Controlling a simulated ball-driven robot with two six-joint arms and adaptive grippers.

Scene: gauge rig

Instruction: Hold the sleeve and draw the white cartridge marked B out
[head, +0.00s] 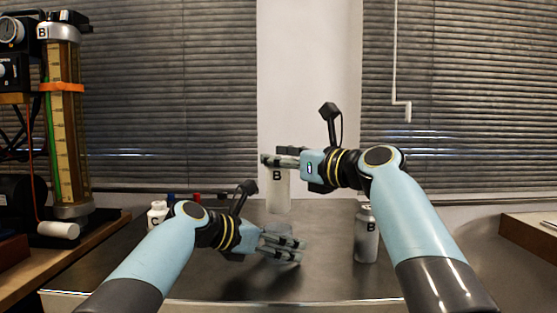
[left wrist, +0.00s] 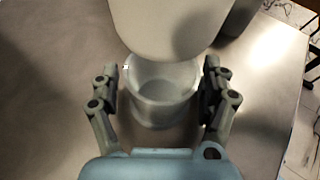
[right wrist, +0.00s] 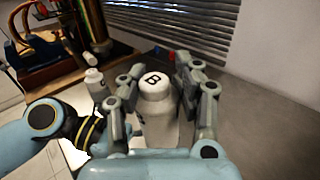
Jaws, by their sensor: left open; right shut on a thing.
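The white cartridge marked B (head: 277,192) hangs upright above the table, held near its top by my right gripper (head: 268,161). The sleeve (left wrist: 160,112) is a translucent open cup, standing between the fingers of my left gripper (left wrist: 160,76). Those fingers are open, one on each side of it. The sleeve's visible inside looks empty, and the cartridge's lower end covers part of its mouth in the left wrist view. In the head view, the left fingers (head: 297,249) partly hide the sleeve.
A white bottle marked C (head: 157,213) stands at the left, near small red and blue items. The gauge rig (head: 66,120) rises at the far left.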

